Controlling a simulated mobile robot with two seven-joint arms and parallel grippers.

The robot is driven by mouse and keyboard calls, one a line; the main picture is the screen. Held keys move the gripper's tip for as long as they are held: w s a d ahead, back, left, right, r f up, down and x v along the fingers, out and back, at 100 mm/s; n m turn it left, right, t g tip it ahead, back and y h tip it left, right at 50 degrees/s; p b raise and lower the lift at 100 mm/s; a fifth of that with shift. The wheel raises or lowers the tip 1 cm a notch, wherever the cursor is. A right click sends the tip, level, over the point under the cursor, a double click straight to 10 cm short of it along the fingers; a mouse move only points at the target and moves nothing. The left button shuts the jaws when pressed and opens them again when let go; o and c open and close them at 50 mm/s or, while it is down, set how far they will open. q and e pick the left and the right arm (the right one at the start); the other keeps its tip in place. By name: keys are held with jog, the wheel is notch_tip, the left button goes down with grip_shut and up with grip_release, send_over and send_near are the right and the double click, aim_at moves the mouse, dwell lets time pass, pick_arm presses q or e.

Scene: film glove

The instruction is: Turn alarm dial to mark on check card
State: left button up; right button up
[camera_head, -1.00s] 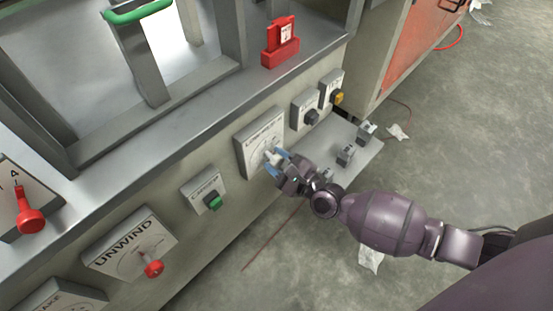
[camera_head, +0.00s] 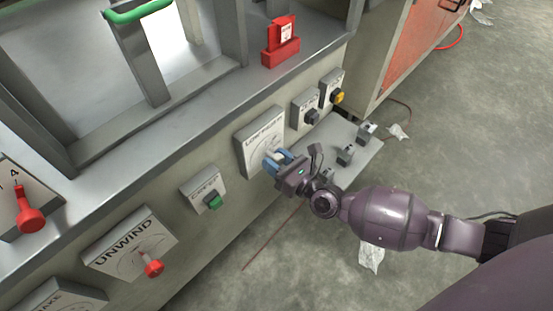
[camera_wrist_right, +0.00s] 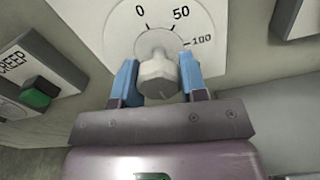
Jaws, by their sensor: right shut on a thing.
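The dial plate (camera_head: 251,143) is a pale panel on the machine's front; its lettering is too small to read surely. In the right wrist view its scale (camera_wrist_right: 186,43) shows 0, 50 and 100 around a light grey knob (camera_wrist_right: 157,70). My right gripper (camera_head: 278,161) is shut on this knob, with a blue finger on each side. I cannot tell where the knob's pointer stands. A red holder (camera_head: 281,56) with a small white card (camera_head: 287,32) stands on the ledge above; the card's writing is unreadable here. My left gripper is not in view.
A CREEP plate with a green switch (camera_head: 214,202) is left of the dial. A black knob (camera_head: 312,117) and a yellow knob (camera_head: 337,96) are to its right. A red UNWIND lever (camera_head: 152,267) is lower left. A low shelf (camera_head: 364,152) holds small grey parts.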

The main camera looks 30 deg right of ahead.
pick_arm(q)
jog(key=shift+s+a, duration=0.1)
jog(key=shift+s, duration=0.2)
pick_arm(e)
jog(key=shift+m, duration=0.5)
jog(key=o, duration=0.9)
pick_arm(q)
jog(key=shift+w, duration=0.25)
pick_arm(e)
jog(key=shift+s, duration=0.1)
jog(key=shift+s+d, duration=0.1)
jog(key=shift+s, duration=0.1)
pick_arm(q)
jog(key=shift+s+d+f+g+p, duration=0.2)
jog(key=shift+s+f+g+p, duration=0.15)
jog(key=shift+p, duration=0.2)
pick_arm(e)
jog(key=shift+v, duration=5.15)
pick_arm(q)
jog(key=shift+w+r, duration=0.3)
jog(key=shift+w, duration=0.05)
